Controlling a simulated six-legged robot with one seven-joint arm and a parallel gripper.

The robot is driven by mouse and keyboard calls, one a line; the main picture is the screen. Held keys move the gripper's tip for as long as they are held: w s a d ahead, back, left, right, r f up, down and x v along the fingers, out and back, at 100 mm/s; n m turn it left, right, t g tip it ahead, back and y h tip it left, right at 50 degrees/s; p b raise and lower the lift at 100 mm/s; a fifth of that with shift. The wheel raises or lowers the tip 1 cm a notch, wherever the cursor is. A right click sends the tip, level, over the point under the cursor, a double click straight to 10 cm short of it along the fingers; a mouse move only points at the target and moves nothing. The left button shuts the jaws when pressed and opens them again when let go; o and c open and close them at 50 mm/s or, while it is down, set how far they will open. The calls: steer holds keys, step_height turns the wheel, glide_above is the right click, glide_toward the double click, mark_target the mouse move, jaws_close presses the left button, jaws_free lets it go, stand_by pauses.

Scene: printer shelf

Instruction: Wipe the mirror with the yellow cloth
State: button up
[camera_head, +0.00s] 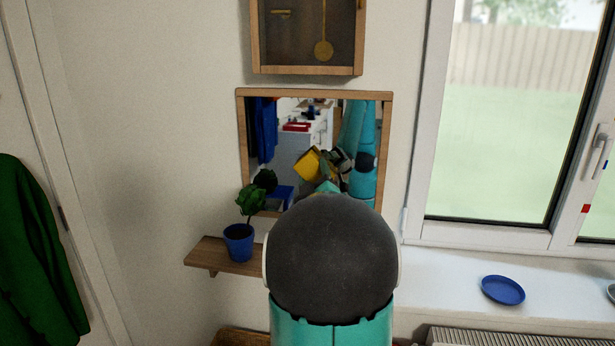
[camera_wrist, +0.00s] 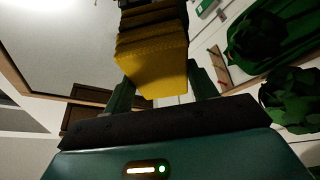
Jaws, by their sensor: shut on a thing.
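The mirror (camera_head: 290,150) hangs on the wall in a wooden frame, upright, in the middle of the head view. My arm covers its lower right part. The yellow cloth (camera_wrist: 152,70) is a thick folded block in the wrist view, between the two green fingers of my gripper (camera_wrist: 163,84), which is shut on it. In the head view my arm hides the gripper and the cloth itself; a yellow reflection shows in the glass. In the wrist view a brown frame edge runs along the left. I cannot tell whether the cloth touches the glass.
A plant in a blue pot (camera_head: 238,242) stands on a small wooden shelf (camera_head: 215,254) at the mirror's lower left. A wooden clock (camera_head: 306,38) hangs just above the mirror. A window is to the right, with a blue plate (camera_head: 503,290) on its sill. A green garment (camera_head: 35,260) hangs far left.

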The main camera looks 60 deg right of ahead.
steer(key=shift+s+d, duration=0.4)
steer(key=shift+s, duration=0.5)
steer(key=shift+s+d, duration=0.35)
steer(key=shift+s, duration=0.6)
steer(key=shift+s+d, duration=0.4)
steer(key=shift+s, duration=0.5)
steer(key=shift+d, duration=0.1)
steer(key=shift+w, duration=0.1)
steer(key=shift+w+a, duration=0.75)
steer(key=shift+w, duration=0.95)
steer(key=shift+w+a, duration=0.75)
steer(key=shift+w, duration=0.9)
steer(key=shift+w+a, duration=0.75)
steer(key=shift+w, duration=0.95)
steer(key=shift+d, duration=0.1)
steer(key=shift+s+d+r, duration=0.1)
steer(key=shift+s+d, duration=0.15)
steer(key=shift+s, duration=0.35)
steer(key=shift+s+d+r, duration=0.1)
steer(key=shift+s+d, duration=0.15)
steer(key=shift+s, duration=0.35)
steer(key=shift+s+d+f, duration=0.1)
steer(key=shift+s+d, duration=0.45)
steer(key=shift+s, duration=0.75)
steer(key=shift+s+d+r, duration=0.1)
steer(key=shift+s+d, duration=0.45)
steer(key=shift+s, duration=0.75)
steer(key=shift+s+d+f, duration=0.1)
steer(key=shift+s+d, duration=0.45)
steer(key=shift+s, duration=0.75)
